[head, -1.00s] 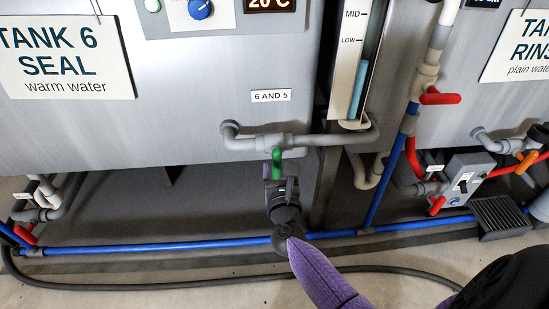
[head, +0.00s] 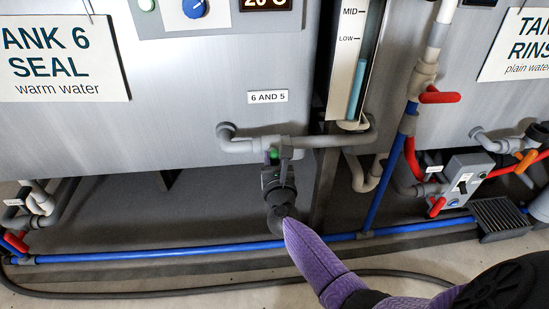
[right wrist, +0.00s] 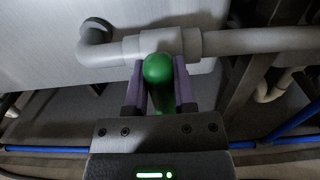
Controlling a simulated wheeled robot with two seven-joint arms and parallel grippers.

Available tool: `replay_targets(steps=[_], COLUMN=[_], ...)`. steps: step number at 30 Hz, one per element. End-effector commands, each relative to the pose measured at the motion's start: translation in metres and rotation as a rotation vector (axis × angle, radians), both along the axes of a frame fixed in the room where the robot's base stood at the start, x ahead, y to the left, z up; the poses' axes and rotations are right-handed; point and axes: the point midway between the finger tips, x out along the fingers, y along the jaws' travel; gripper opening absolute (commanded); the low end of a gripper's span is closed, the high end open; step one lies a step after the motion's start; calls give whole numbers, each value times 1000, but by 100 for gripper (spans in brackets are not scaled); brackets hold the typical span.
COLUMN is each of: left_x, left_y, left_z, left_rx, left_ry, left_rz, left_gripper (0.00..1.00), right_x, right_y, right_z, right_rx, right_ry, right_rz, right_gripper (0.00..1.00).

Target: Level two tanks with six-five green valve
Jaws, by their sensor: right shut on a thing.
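The green valve handle (right wrist: 158,70) sits on the grey pipe (head: 320,140) under the "6 AND 5" label (head: 268,97). In the head view only a bit of the green handle (head: 274,155) shows above my right gripper (head: 276,160). In the right wrist view the purple fingers of my right gripper (right wrist: 158,85) stand on both sides of the handle, shut on it. The handle's end points toward the wrist camera. Tank 6 (head: 190,130) is behind, with a level gauge (head: 358,75) at its right showing a blue column below LOW. My left gripper is not in view.
A red-handled valve (head: 440,97) is on the pipe to the right. A grey switch box (head: 468,178) and a floor grate (head: 500,217) stand at the lower right. A blue pipe (head: 150,252) and a dark hose (head: 150,292) run along the floor.

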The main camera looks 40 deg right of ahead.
Motion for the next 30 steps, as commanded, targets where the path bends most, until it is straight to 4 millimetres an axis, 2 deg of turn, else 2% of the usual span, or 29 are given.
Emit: replay_targets(steps=[13,30], left_x=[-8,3], left_y=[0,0], left_z=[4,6], left_rx=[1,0], left_ry=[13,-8], left_rz=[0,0], left_gripper=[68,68], right_x=[1,8], right_y=[2,13], right_z=[0,-5], right_rx=[-87,-527], right_ry=[55,324], right_rz=[0,1], right_gripper=[0,0])
